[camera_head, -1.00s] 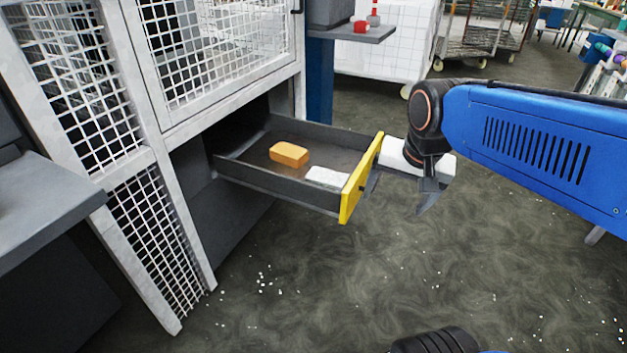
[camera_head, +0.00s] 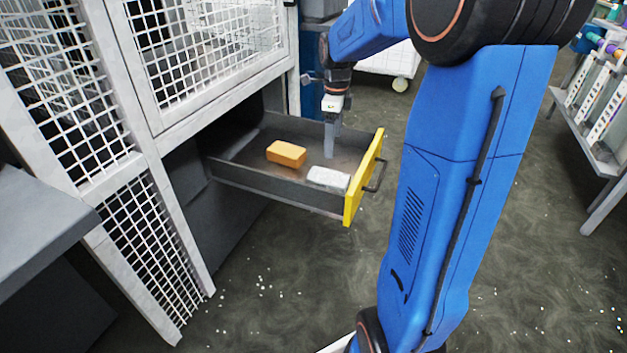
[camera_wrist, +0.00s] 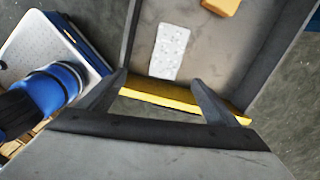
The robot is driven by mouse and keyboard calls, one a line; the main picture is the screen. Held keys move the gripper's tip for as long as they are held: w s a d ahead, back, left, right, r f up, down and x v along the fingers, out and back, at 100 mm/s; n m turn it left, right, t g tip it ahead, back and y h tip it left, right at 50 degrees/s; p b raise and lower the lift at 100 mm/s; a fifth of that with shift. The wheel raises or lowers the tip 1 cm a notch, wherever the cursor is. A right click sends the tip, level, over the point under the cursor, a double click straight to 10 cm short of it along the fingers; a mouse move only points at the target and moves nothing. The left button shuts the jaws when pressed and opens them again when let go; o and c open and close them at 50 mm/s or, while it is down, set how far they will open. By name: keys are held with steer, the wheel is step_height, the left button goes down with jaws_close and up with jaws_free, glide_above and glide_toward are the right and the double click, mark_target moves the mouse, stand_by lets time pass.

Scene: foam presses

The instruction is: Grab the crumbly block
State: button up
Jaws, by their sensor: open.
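An open drawer (camera_head: 270,185) with a yellow front (camera_head: 362,180) holds two blocks. A white block with a pitted, speckled surface (camera_head: 328,178) lies flat near the yellow front. It also shows in the wrist view (camera_wrist: 169,52), just beyond my fingertips. A plain orange block (camera_head: 286,153) lies deeper in the drawer, and its edge shows at the top of the wrist view (camera_wrist: 221,5). My gripper (camera_head: 330,153) points down over the drawer, on the far side of the white block. In the wrist view my gripper (camera_wrist: 160,77) is open and empty, its fingers apart.
The drawer has dark side walls and sits under a white mesh-door cabinet (camera_head: 205,60). A grey ledge (camera_head: 40,225) stands at the left. A rack (camera_head: 590,110) stands at the right. White crumbs lie on the floor (camera_head: 255,290) in front of the drawer.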

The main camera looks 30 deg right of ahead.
steer(key=w+m, duration=0.1)
steer(key=w, duration=0.1)
glide_toward(328, 176)
step_height(328, 176, down, 6)
steer(key=shift+s+r, duration=0.1)
steer(key=shift+s, duration=0.05)
steer(key=shift+w+f, duration=0.15)
steer(key=shift+f, duration=1.25)
steer(key=shift+w+f, duration=0.15)
steer(key=shift+f, duration=1.25)
steer(key=c, duration=1.1)
steer(key=shift+c, duration=0.2)
steer(key=shift+r, duration=0.15)
